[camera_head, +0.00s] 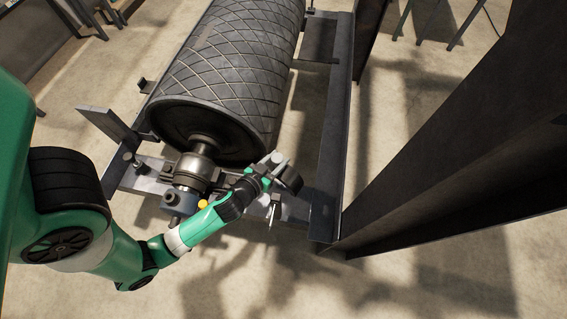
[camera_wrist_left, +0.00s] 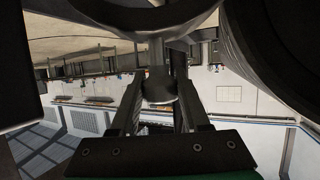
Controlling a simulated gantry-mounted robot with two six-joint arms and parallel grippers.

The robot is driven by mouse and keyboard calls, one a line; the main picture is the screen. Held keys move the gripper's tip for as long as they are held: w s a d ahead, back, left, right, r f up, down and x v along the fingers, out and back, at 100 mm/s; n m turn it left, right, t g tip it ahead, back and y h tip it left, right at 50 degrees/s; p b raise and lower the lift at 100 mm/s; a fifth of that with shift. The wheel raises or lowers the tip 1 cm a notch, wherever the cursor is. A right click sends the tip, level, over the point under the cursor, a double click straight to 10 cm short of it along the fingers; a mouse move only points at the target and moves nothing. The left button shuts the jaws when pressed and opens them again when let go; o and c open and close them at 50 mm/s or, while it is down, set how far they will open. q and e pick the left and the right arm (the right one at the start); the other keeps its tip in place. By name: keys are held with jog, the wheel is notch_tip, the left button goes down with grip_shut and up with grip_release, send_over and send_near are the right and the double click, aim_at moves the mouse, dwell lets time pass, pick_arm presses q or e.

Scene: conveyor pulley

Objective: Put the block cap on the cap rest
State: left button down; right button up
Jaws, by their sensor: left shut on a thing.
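My left gripper (camera_head: 268,174) is beyond the roller's near end, to the right of the shaft, above the near crossbeam. In the left wrist view its two fingers (camera_wrist_left: 160,108) are shut on a grey round knob (camera_wrist_left: 159,87). The knob joins a dark curved part at the top, which I take to be the block cap (camera_wrist_left: 140,14). In the head view the cap shows as a dark curved piece (camera_head: 291,180) at the gripper's end, held off the bearing block (camera_head: 190,174). I cannot clearly pick out the cap rest. My right gripper is not in view.
The large ribbed roller (camera_head: 235,60) lies between the steel frame's rails (camera_head: 335,130). A flat grey plate (camera_head: 104,123) juts out at the frame's left. A dark steel column (camera_head: 440,135) rises at the right. Bare floor (camera_head: 420,275) is in front.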

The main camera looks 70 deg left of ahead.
pick_arm(q)
notch_tip(320, 180, down, 9)
jog(key=b, duration=0.6)
jog(key=shift+w+f+b, duration=0.15)
jog(key=shift+f+b, duration=0.1)
jog(key=shift+b, duration=0.05)
jog(key=c, duration=0.7)
grip_release()
jog(key=shift+f, duration=0.25)
jog(key=shift+a, duration=0.1)
jog(key=p+v, duration=0.5)
jog(key=v, duration=0.7)
jog(key=shift+r+p, duration=0.25)
jog(key=shift+p, duration=0.15)
